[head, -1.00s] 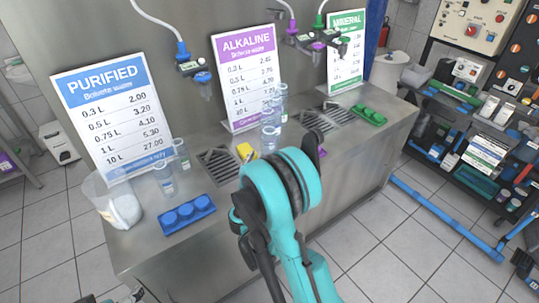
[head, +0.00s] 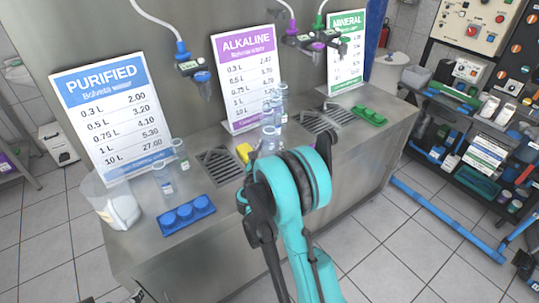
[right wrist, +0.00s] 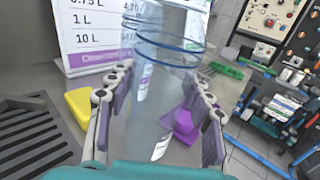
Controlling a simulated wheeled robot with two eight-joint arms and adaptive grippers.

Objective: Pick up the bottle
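Clear bottles with blue rims stand on the steel counter before the ALKALINE sign, the front one (head: 268,138) near my right arm and another (head: 282,102) behind it. In the right wrist view, a clear bottle (right wrist: 160,100) stands upright between the spread fingers of my right gripper (right wrist: 160,115). The fingers flank it; whether the pads touch it is unclear. In the head view my teal right wrist hides that gripper. Only small dark parts, perhaps of my left gripper, show at the bottom left edge.
Two more bottles (head: 163,178) stand by the PURIFIED sign (head: 115,110), near a blue cap tray (head: 187,215) and a clear tub (head: 112,205). A drain grate (head: 220,163) lies left, a green tray (head: 369,115) right.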

